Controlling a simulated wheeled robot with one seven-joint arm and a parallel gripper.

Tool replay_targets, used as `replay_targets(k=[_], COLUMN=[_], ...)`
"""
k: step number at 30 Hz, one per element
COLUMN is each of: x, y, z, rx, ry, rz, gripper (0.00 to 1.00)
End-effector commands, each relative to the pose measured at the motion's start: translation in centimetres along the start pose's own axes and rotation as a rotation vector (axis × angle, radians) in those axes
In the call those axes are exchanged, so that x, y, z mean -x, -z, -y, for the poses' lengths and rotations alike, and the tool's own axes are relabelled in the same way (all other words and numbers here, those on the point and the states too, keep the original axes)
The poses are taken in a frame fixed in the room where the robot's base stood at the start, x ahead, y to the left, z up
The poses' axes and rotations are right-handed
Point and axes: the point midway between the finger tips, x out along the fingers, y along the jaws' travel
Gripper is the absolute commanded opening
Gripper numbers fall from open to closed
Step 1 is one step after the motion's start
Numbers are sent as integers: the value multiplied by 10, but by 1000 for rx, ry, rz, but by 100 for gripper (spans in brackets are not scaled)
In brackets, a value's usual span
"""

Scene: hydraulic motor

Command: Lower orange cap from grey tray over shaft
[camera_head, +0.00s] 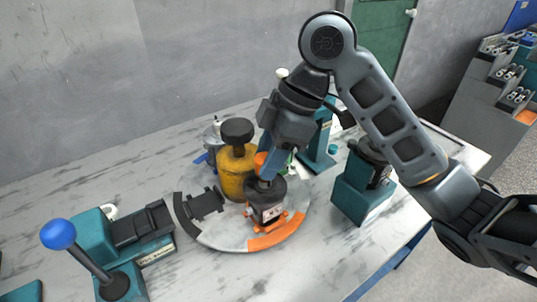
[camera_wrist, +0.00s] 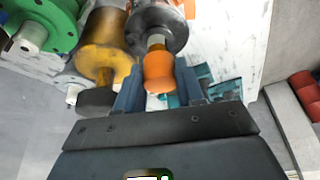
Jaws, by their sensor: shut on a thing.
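The orange cap (camera_head: 260,160) sits between the blue fingers of my gripper (camera_head: 268,172). In the wrist view the cap (camera_wrist: 159,73) is held between both fingertips (camera_wrist: 158,84). The dark motor body (camera_head: 266,204) stands upright on the round plate below the gripper. It also shows in the wrist view (camera_wrist: 166,20), with a short shaft (camera_wrist: 156,43) in line with the cap. The cap's edge appears at or very near the shaft; I cannot tell whether it is around it. I cannot make out a grey tray for certain.
A yellow cylinder with a black top (camera_head: 236,172) stands close to the left of the motor. A teal press-like stand (camera_head: 319,145) and a teal block (camera_head: 361,190) are to the right. A blue-knobbed lever (camera_head: 58,234) is at front left. The table front is clear.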

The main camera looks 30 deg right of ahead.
Motion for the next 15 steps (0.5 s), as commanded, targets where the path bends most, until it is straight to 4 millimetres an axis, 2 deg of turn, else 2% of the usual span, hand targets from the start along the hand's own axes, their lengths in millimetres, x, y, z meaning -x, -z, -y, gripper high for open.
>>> replay_targets(k=[15], x=[-12], y=[-5], z=[0], rx=[-1], ry=[0], rz=[-1], gripper=[10])
